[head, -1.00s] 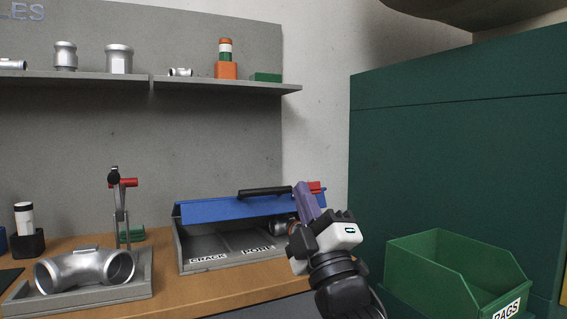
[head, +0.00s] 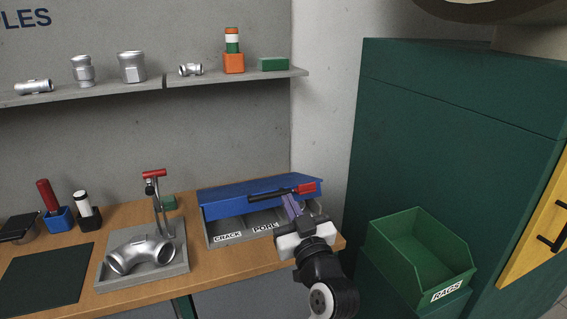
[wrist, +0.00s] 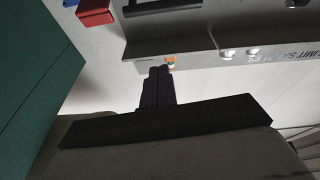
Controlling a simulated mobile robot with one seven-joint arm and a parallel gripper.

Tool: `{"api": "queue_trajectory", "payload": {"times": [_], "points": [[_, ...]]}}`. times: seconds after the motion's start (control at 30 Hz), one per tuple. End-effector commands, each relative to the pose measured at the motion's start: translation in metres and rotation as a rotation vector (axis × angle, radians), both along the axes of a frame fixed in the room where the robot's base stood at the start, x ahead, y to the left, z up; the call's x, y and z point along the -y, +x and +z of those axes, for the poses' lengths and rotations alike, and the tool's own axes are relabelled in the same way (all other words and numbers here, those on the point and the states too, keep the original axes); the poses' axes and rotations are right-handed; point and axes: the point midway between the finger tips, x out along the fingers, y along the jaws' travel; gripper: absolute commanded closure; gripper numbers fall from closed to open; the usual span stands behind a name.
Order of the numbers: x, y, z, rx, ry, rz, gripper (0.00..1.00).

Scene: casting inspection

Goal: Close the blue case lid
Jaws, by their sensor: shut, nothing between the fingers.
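The blue lid (head: 240,197) is tilted over the grey case (head: 212,239), its front edge raised above the case front. The CRACK and PORE compartment labels show in the gap below it. A black handle (head: 268,197) with a red end (head: 306,188) runs along the lid's front. My gripper (head: 289,205) is at the lid's right front, fingers pointing up near the handle; I cannot tell whether they touch. The fingers are together and empty, and they show dark in the wrist view (wrist: 157,88). The case's right front is partly hidden behind my gripper.
On the bench, a metal pipe elbow (head: 140,254) sits in a grey tray left of the case, with a red-handled clamp (head: 155,190) behind. A shelf (head: 230,80) with castings is above. A green RAGS bin (head: 415,258) and green cabinet (head: 450,140) stand right.

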Motion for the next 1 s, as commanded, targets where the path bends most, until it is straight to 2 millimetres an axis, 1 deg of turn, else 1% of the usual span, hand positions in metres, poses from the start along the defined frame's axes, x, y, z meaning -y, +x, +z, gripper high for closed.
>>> {"api": "queue_trajectory", "payload": {"times": [0.03, 0.23, 0.37, 0.47, 0.83, 0.87, 0.9, 1.0], "points": [[-0.006, -0.001, 0.009, -0.030, 0.022, 0.019, 1.00], [-0.015, -0.004, 0.003, -0.088, 0.066, 0.052, 1.00], [-0.018, 0.003, 0.003, -0.092, 0.071, 0.057, 1.00], [-0.022, 0.016, 0.007, -0.091, 0.071, 0.056, 1.00], [-0.046, 0.089, 0.022, -0.090, 0.069, 0.055, 1.00], [-0.047, 0.092, 0.018, -0.094, 0.069, 0.054, 1.00], [-0.045, 0.088, 0.007, -0.097, 0.071, 0.054, 1.00], [-0.044, 0.085, -0.007, -0.094, 0.070, 0.053, 1.00]]}}
